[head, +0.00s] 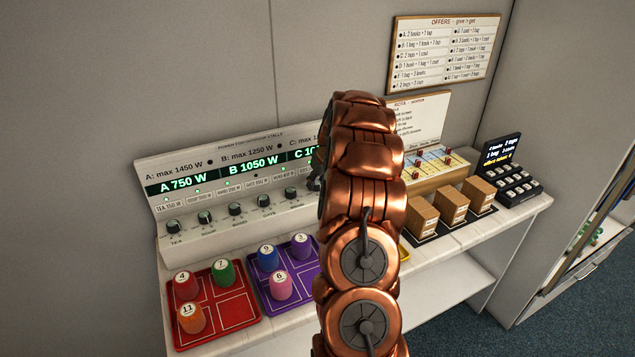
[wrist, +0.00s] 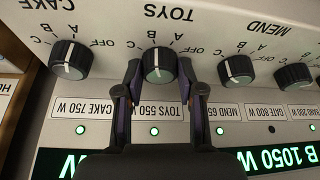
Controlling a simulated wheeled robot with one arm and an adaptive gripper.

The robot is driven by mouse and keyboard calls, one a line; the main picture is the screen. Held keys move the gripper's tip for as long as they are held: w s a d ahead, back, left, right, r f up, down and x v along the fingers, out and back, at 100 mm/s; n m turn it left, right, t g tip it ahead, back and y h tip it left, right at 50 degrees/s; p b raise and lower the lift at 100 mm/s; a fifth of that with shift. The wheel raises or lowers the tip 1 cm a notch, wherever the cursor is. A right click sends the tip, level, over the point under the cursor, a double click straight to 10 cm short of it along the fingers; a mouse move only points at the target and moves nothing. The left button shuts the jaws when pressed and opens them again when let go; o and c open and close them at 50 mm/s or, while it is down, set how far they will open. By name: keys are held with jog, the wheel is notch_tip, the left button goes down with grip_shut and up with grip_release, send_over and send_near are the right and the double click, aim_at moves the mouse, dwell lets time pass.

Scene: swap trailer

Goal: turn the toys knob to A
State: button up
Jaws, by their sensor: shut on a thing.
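The toys knob (wrist: 158,64) is a dark round knob with a white line, in the upper middle of the wrist view, where the panel appears upside down. Its line points toward the panel's lettering, closest to B; A and OFF lie to the right of that. My gripper (wrist: 160,74) is shut on the toys knob, one finger on each side. The label below it reads TOYS 550 W beside a lit green lamp (wrist: 155,131). In the head view my arm hides the toys knob and nearly all of the gripper.
The cake knob (wrist: 71,60) and the mend knob (wrist: 237,69) flank the toys knob closely. The panel displays (head: 253,165) show A 750 W and B 1050 W. On the counter stand a red tray (head: 237,308), a purple tray (head: 301,305) and brown boxes (head: 452,205).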

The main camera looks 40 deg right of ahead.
jog(key=m+h+b, duration=0.1)
jog(key=m, duration=0.2)
jog(key=shift+f+b, duration=0.2)
jog(key=shift+b, duration=0.2)
jog(key=shift+a+r+m+g+h+b, duration=0.1)
jog(key=shift+m+g+h+b, duration=0.25)
jog(key=shift+m+b, duration=0.5)
jog(key=shift+m+g+h+b, duration=0.25)
jog(key=shift+m+h+b, duration=0.2)
jog(key=shift+m, duration=0.8)
jog(key=o, duration=1.1)
jog(key=shift+o, duration=0.2)
jog(key=shift+r, duration=0.1)
jog(key=v, duration=1.2)
